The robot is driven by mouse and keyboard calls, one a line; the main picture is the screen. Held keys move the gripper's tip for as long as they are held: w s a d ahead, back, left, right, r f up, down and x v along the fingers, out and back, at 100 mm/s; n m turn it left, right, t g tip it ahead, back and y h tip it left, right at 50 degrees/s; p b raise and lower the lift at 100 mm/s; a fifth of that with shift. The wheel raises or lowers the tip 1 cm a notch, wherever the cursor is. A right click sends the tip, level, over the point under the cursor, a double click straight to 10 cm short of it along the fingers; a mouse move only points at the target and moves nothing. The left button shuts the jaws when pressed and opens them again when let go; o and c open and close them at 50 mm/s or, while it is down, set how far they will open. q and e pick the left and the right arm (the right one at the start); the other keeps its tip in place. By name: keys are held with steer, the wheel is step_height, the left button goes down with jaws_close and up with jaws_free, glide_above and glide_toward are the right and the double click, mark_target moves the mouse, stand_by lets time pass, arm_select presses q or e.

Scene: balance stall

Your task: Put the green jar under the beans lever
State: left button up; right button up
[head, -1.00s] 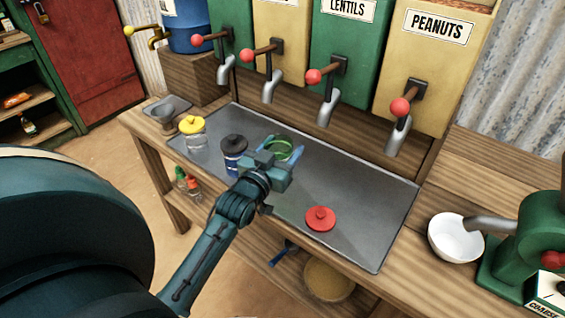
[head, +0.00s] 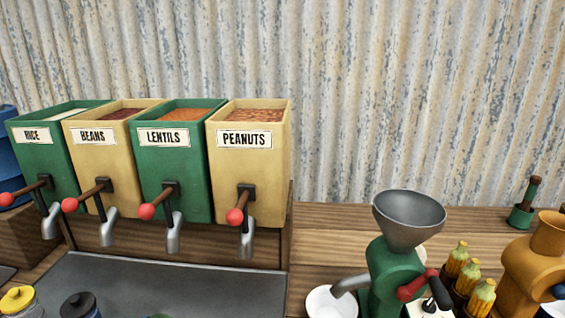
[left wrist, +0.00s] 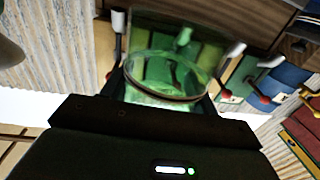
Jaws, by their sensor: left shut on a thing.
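The green jar (left wrist: 163,75) is see-through glass and fills the middle of the left wrist view. My left gripper (left wrist: 164,92) is shut on it, one finger on each side. The head view does not show my left gripper, so the jar's place under the spouts is hard to tell. The beans dispenser (head: 127,160) is the yellow bin second from the left in the head view. Its beans lever (head: 90,194) has a red knob, and a grey spout (head: 107,230) hangs below it. My right gripper is in no view.
Rice (head: 50,160), lentils (head: 180,185) and peanuts (head: 250,175) dispensers flank it, with levers sticking out. A metal tray (head: 190,280) lies below. Yellow-lidded (head: 18,300) and black-lidded (head: 80,304) jars stand at its left. A green grinder (head: 385,280) and white bowl (head: 327,302) are right.

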arm_select(q)
steer(key=shift+w, duration=0.1)
stand_by(0.4)
steer(key=shift+w+a+f, duration=0.15)
steer(key=shift+w+a, duration=0.1)
steer(key=w+a+f+n+y+b, duration=0.1)
steer(key=w+a+f, duration=0.1)
steer(key=w+a, duration=0.8)
steer(key=shift+w+a+y, duration=0.3)
steer(key=shift+w+a, duration=0.05)
steer(key=shift+a, duration=0.05)
steer(key=shift+f, duration=4.8)
